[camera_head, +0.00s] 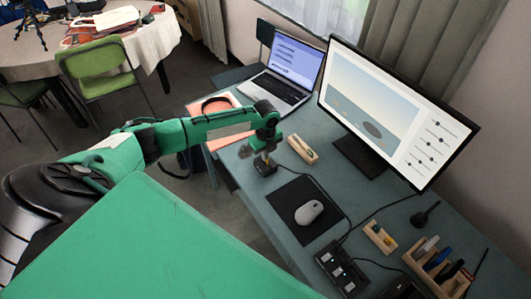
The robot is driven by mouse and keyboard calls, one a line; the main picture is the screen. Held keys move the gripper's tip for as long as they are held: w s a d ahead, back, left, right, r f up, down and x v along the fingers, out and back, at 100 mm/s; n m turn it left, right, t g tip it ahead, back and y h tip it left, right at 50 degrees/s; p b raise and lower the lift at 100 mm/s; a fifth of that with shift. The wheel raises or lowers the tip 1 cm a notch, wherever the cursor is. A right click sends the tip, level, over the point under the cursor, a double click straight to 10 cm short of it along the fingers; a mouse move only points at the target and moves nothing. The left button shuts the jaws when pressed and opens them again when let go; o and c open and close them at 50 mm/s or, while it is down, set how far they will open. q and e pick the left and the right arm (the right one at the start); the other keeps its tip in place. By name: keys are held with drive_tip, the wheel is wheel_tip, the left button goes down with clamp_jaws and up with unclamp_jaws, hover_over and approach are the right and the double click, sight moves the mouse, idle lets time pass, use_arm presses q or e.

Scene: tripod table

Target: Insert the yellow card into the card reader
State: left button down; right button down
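My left arm reaches in from the left, and its gripper (265,167) hangs just above the desk, between the laptop and the mouse pad. The fingertips are small and dark, so I cannot tell if they are open or shut. A small wooden holder (303,149) with a small yellowish piece in it sits right of the gripper. I cannot tell which piece is the yellow card. A black boxy device (343,270) at the front may be the card reader. My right gripper is not in view.
The desk (290,220) holds a laptop (285,75), a large monitor (385,110), a mouse (308,212) on a black pad (295,195), cables and a wooden pen rack (437,265). A green chair (100,65) and a round table (150,45) stand at the back left.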

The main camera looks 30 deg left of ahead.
use_arm(q)
drive_tip(key=shift+f+b, duration=0.35)
drive_tip(key=shift+f, duration=0.5)
drive_tip(key=c, duration=1.6)
unclamp_jaws()
drive_tip(key=shift+r, duration=0.1)
wheel_tip(320, 180, up, 14)
drive_tip(key=b, duration=0.2)
drive_tip(key=shift+b, duration=0.3)
